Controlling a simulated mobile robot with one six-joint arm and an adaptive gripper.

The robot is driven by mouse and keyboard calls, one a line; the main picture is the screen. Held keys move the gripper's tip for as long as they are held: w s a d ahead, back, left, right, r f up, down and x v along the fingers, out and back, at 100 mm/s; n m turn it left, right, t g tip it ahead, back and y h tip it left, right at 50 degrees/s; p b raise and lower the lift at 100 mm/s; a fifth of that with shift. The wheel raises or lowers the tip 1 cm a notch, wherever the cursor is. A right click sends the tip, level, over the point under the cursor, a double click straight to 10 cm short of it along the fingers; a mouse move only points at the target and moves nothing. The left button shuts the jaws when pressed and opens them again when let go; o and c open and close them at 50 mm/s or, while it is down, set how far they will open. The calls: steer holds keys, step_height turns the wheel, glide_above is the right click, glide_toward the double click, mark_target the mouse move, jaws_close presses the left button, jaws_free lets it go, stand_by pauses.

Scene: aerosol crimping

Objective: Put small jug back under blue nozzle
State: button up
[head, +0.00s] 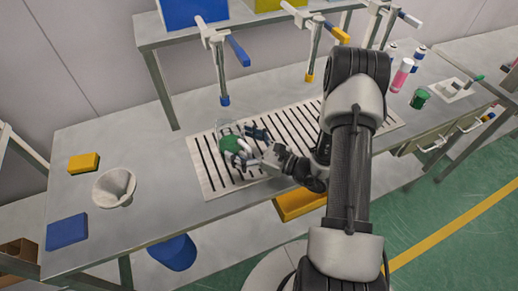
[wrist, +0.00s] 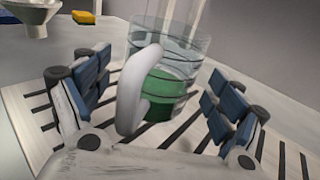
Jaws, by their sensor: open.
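The small jug (head: 232,144) is clear with green liquid inside. It appears upright on the slotted drain grate (head: 208,188), at its left part. In the wrist view the jug (wrist: 182,72) stands between my fingers, its white handle (wrist: 139,92) turned towards the palm. My gripper (head: 249,149) is open around the handle side, with a gap between the jug and the blue finger pads on each side. The blue nozzle (head: 225,100) hangs above and slightly behind the jug; I cannot tell whether they line up exactly.
A yellow-tipped nozzle (head: 310,77) hangs further right. A white funnel (head: 114,187), a yellow block (head: 83,163) and a blue block (head: 67,232) lie on the left of the bench. A green can (head: 419,98) and a pink bottle (head: 402,75) stand at the right.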

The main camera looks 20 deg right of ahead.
steer(key=p+v, duration=0.1)
steer(key=v, duration=0.8)
steer(key=shift+r, duration=0.1)
steer(key=s+a+r+n+g, duration=1.2)
steer(key=a+r+n+g, duration=0.2)
steer(key=n, duration=0.3)
steer(key=s+d+r+n+t+h, duration=0.5)
steer(key=r+n+h, duration=0.3)
steer(key=n+h, duration=0.3)
steer(key=shift+s+d+r+h, duration=0.2)
steer(key=shift+s+d+h, duration=0.1)
steer(key=shift+s+d, duration=0.4)
steer(key=shift+a, duration=0.1)
stand_by(1.0)
